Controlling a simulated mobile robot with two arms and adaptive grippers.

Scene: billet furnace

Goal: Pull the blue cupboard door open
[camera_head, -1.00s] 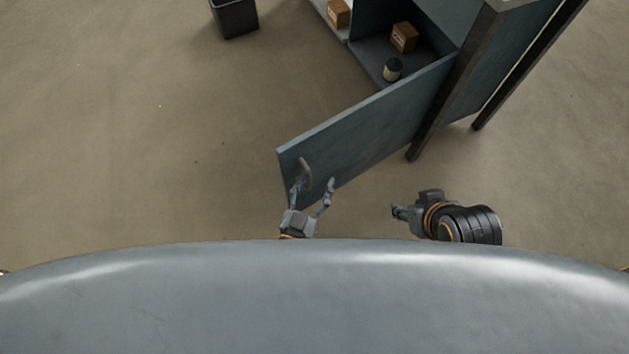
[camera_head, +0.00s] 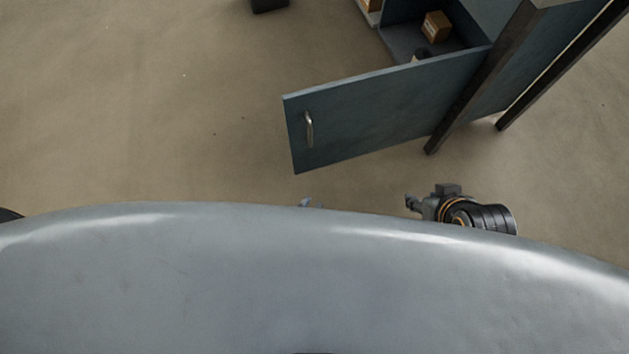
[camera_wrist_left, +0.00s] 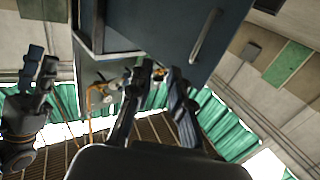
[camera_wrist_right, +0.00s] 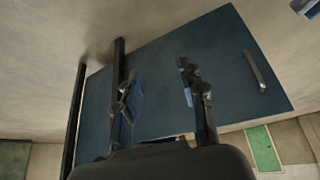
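The blue cupboard door (camera_head: 375,115) stands swung wide open, its free edge to the left in the head view. Its metal handle (camera_head: 309,128) is bare, with no gripper on it. The door also shows in the left wrist view (camera_wrist_left: 170,28), handle (camera_wrist_left: 205,36) at upper right, and in the right wrist view (camera_wrist_right: 215,85), handle (camera_wrist_right: 255,70) at right. My left gripper (camera_wrist_left: 158,70) is empty, its fingers slightly apart, clear of the handle; in the head view only its tips (camera_head: 312,203) show below the door. My right gripper (camera_wrist_right: 160,70) is open and empty; in the head view it (camera_head: 410,202) is below the hinge side.
The cupboard (camera_head: 408,42) is open, with a cardboard box (camera_head: 437,26) and a partly hidden dark item (camera_head: 421,56) inside. Dark posts (camera_head: 480,75) stand at its right side. A dark bin (camera_head: 268,5) is at the top edge. The floor left of the door is clear.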

